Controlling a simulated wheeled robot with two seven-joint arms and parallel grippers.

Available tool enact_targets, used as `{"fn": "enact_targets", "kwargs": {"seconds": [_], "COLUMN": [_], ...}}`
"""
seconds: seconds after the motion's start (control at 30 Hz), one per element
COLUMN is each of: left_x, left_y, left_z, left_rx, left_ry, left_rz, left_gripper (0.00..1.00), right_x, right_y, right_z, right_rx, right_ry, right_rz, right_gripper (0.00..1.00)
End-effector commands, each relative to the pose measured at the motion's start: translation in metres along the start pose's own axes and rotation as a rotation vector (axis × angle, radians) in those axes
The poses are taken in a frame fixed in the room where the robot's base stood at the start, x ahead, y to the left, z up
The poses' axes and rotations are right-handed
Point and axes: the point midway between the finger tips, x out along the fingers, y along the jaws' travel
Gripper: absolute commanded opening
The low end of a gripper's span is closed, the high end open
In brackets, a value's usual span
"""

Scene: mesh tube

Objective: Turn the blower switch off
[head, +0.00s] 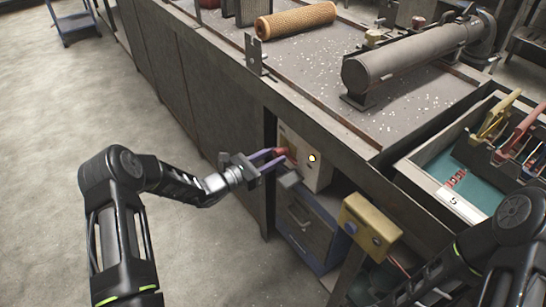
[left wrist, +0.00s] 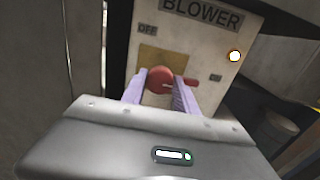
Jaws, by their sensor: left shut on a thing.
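The blower switch is a red knob (left wrist: 160,78) with a red lever (left wrist: 190,82) pointing right, toward the ON label (left wrist: 216,77). It sits on a pale panel (head: 318,174) marked BLOWER, with an OFF label (left wrist: 147,30) at upper left. The round lamp (head: 312,158) on the panel glows. My left gripper (head: 281,157) reaches the panel from the left, its purple fingers (left wrist: 160,92) shut on the red switch on either side. The fingers hide part of the switch. My right gripper is not in view; only part of that arm shows at lower right.
A yellow box (head: 368,226) with a blue button stands right of the panel. A workbench (head: 330,62) with a grey blower tube (head: 410,62) and an orange mesh tube (head: 296,20) lies above. A tool tray (head: 432,175) is at right.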

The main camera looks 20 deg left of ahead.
Motion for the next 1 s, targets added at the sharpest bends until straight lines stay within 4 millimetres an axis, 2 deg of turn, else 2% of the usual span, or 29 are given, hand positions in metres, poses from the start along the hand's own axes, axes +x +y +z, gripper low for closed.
{"fn": "enact_targets", "kwargs": {"seconds": [0.47, 1.0], "left_x": [-0.0004, -0.0005], "left_y": [0.0006, 0.0011], "left_z": [-0.0004, 0.0002], "left_rx": [-0.103, -0.546], "left_ry": [0.001, 0.000], "left_rz": [0.002, 0.002], "left_gripper": [0.00, 0.00], "right_x": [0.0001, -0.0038], "right_y": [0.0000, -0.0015], "right_z": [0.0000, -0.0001], "right_rx": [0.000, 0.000], "right_ry": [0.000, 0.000], "right_rz": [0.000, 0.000], "right_gripper": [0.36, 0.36]}}
